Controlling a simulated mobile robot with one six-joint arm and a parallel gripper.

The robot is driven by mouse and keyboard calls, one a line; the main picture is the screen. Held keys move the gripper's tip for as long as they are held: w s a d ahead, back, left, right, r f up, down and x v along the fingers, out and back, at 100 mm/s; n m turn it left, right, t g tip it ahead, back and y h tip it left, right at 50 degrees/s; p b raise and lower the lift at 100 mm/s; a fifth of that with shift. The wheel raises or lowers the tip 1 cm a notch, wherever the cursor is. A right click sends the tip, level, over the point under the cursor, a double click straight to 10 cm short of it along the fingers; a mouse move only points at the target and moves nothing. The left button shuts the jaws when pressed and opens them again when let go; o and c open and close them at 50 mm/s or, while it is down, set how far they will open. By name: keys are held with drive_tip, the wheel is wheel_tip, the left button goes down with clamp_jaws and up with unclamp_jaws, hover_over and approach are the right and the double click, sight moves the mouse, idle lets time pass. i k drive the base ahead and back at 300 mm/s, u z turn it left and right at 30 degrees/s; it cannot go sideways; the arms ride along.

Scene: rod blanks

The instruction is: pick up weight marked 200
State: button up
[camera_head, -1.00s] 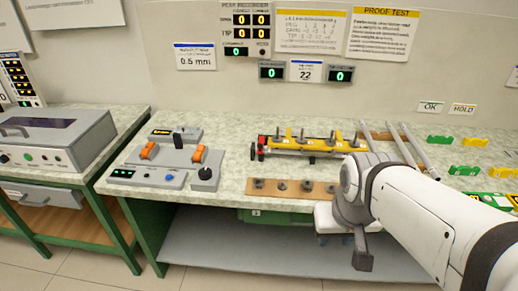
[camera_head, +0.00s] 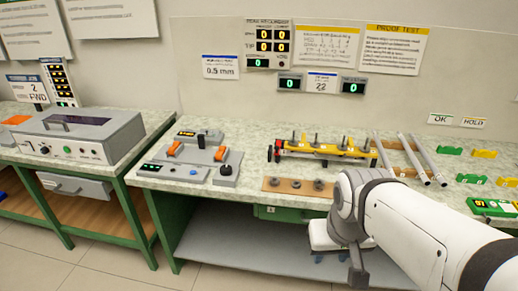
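Several small dark round weights (camera_head: 297,185) sit in a row on a brown board (camera_head: 276,188) near the front edge of the bench. Their markings are too small to read, so I cannot tell which one is marked 200. My arm covers the right end of the board. My gripper (camera_head: 357,276) hangs below the arm's wrist, in front of the bench and lower than its top, apart from the weights. Its fingers are too small and turned to show whether they are open or shut.
A yellow fixture with posts (camera_head: 325,149) stands behind the board. A grey control panel (camera_head: 190,158) is to its left; grey rods (camera_head: 420,158) lie to its right. A grey machine (camera_head: 80,135) stands on the left bench.

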sight(274, 181)
drive_tip(key=u, duration=0.15)
drive_tip(key=i, duration=1.1)
drive_tip(key=z, duration=0.45)
